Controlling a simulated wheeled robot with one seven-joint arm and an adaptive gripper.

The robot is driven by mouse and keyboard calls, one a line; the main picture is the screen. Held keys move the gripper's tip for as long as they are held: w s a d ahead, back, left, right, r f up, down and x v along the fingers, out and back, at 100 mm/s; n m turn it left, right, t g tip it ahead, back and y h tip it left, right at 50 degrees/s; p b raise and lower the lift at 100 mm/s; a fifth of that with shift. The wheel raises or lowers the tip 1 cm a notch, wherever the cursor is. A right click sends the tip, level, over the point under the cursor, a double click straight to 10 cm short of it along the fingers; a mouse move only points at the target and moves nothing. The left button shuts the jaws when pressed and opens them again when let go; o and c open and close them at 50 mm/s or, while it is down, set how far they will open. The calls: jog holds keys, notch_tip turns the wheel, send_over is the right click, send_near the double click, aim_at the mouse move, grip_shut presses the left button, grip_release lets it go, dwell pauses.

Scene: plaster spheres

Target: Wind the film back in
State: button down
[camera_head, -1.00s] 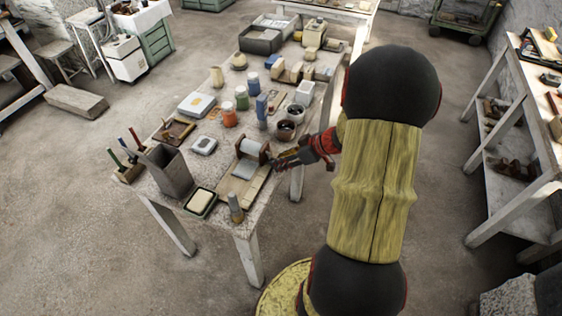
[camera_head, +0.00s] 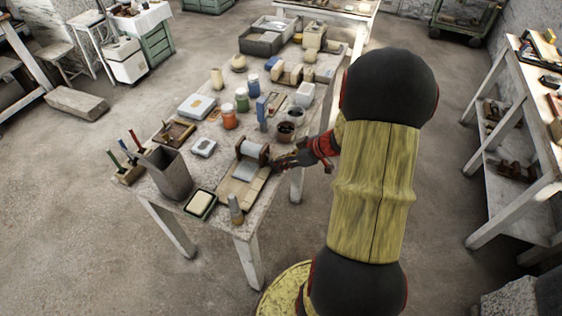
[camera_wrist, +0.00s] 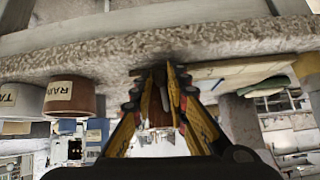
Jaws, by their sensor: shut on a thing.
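A wooden winder with a roll of pale film (camera_head: 250,149) stands on a wooden board (camera_head: 235,193) at the near end of the table. A strip of film (camera_head: 243,171) runs out from the roll over the board. My gripper (camera_head: 279,161) is at the right side of the winder, by the table's right edge. In the wrist view, my gripper (camera_wrist: 163,78) has its yellow fingers close together around a small brown part, which looks like the winder's crank handle. The fingers hide most of it.
A grey bin (camera_head: 170,175), a green tray with a pale block (camera_head: 201,203) and a small upright grey-and-tan object (camera_head: 236,209) stand near the board. Dark-filled cups (camera_head: 285,131) stand just behind my gripper. Coloured jars (camera_head: 229,117) stand farther back.

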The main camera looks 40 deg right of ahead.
jog(key=shift+s+a+m+g+y, duration=0.1)
jog(key=shift+a+m+g+y, duration=0.15)
jog(key=shift+y, duration=0.3)
jog(key=shift+m+g+y, duration=0.15)
jog(key=shift+m+y, duration=0.2)
jog(key=shift+y, duration=0.2)
jog(key=c, duration=1.7)
grip_release()
jog(key=shift+c, duration=0.2)
jog(key=v, duration=1.2)
